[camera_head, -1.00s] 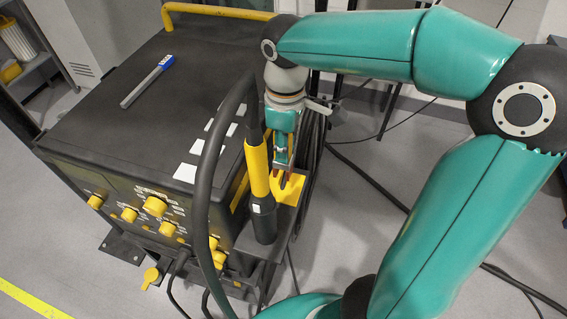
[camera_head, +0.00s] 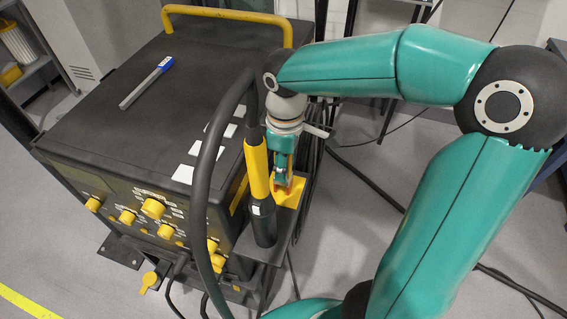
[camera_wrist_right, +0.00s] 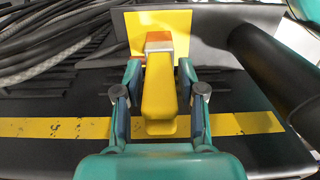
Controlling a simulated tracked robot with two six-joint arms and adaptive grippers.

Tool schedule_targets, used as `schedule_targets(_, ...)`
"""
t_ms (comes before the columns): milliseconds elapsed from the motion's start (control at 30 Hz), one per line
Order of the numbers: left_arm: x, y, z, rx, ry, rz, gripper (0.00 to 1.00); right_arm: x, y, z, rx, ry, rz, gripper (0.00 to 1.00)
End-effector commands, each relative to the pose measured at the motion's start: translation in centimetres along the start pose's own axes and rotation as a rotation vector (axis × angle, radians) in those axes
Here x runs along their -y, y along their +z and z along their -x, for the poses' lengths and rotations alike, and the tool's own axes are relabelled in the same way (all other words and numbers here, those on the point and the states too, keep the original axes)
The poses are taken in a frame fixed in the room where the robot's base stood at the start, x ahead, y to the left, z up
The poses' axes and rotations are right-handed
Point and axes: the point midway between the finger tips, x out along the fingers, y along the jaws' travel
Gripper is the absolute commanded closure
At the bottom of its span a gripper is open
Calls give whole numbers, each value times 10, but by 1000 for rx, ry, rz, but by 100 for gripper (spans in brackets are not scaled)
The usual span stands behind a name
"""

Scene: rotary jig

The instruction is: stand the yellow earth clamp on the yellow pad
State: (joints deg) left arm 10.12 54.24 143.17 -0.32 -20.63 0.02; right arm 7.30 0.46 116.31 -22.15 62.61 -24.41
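The yellow earth clamp (camera_wrist_right: 159,100) is in the right wrist view, its orange-and-white end (camera_wrist_right: 158,42) over the yellow pad (camera_wrist_right: 180,22). I cannot tell whether it touches the pad. My right gripper (camera_wrist_right: 160,76) has one finger on each side of the clamp, with a visible gap on both sides, so it looks open. In the head view my right gripper (camera_head: 283,180) points down at the yellow pad (camera_head: 289,196), on the ledge at the machine's right side. The clamp is mostly hidden there. My left gripper is not in view.
A black-and-yellow torch-like handle (camera_head: 258,180) with a thick cable stands close left of my right gripper. The black machine (camera_head: 120,100) fills the left, with a blue-and-grey pen-like item (camera_head: 147,82) on top.

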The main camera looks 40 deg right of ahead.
Motion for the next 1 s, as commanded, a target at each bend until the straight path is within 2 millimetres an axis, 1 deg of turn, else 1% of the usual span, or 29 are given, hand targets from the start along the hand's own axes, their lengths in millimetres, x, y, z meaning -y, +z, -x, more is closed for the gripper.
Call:
schedule_targets(300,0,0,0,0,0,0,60,0,0,1,0,0,0,48)
schedule_targets(467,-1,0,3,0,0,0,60,0,0,9,-1,1,0,48)
schedule_targets(567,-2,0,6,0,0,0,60,0,-1,22,-2,3,1,48)
schedule_targets(900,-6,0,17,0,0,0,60,0,-1,90,-4,2,1,48)
schedule_targets(1000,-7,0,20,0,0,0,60,0,-1,105,-3,2,1,48)
